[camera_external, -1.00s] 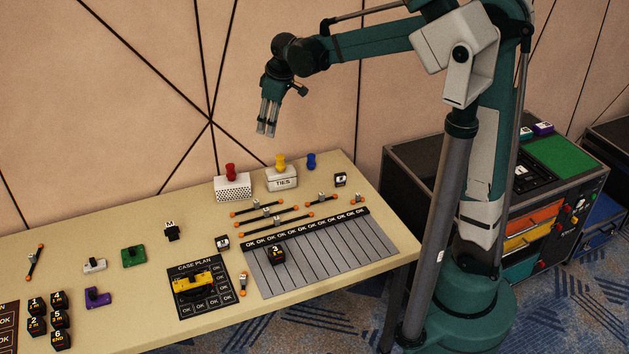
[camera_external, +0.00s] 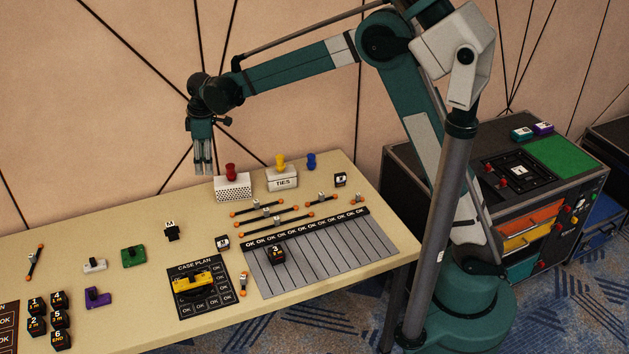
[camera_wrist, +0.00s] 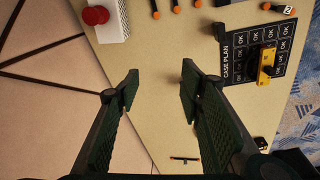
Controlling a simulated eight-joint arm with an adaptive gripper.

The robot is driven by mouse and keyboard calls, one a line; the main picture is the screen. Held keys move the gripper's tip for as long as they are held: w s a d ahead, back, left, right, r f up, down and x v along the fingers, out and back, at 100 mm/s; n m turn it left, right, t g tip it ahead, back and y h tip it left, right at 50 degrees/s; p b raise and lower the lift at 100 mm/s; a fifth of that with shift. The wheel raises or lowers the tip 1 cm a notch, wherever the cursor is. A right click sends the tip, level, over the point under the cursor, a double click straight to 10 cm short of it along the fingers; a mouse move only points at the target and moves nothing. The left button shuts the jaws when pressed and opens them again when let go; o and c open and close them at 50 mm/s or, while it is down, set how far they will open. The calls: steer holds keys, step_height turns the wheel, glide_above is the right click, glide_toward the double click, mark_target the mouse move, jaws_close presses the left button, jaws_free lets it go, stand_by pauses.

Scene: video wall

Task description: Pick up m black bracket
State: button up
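The black bracket (camera_external: 171,234) with a white M label stands on the table left of centre in the external view, behind the case plan board. My gripper (camera_external: 204,172) hangs fingers down above the back part of the table, behind and to the right of the bracket and well above it. In the wrist view my gripper (camera_wrist: 159,92) has its two fingers apart with only bare table between the tips. The bracket cannot be picked out clearly there; the right finger may hide it.
A white box with a red knob (camera_external: 231,170) stands near my gripper. The case plan board (camera_external: 215,302) with a yellow part, a green part (camera_external: 133,256) and a small labelled cube (camera_external: 222,242) surround the bracket with gaps. The tabletop behind the bracket is clear.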

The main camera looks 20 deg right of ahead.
mark_target(170, 224)
steer(key=s+a+f+n, duration=0.1)
steer(key=a+f, duration=0.3)
steer(key=a, duration=0.1)
steer(key=s+a+f+n, duration=0.1)
steer(key=a+f, duration=0.4)
steer(key=a, duration=0.1)
steer(key=s+a+f+n+g, duration=0.1)
steer(key=a+f, duration=0.4)
steer(key=shift+s+a+h, duration=0.1)
steer(key=shift+a+h, duration=0.25)
steer(key=shift+h, duration=0.05)
steer(key=shift+f, duration=1.25)
steer(key=shift+f, duration=0.1)
steer(key=shift+a+f+b, duration=0.1)
steer(key=shift+f+b, duration=0.55)
steer(key=shift+f, duration=1.9)
steer(key=shift+c, duration=0.6)
steer(key=c, duration=1)
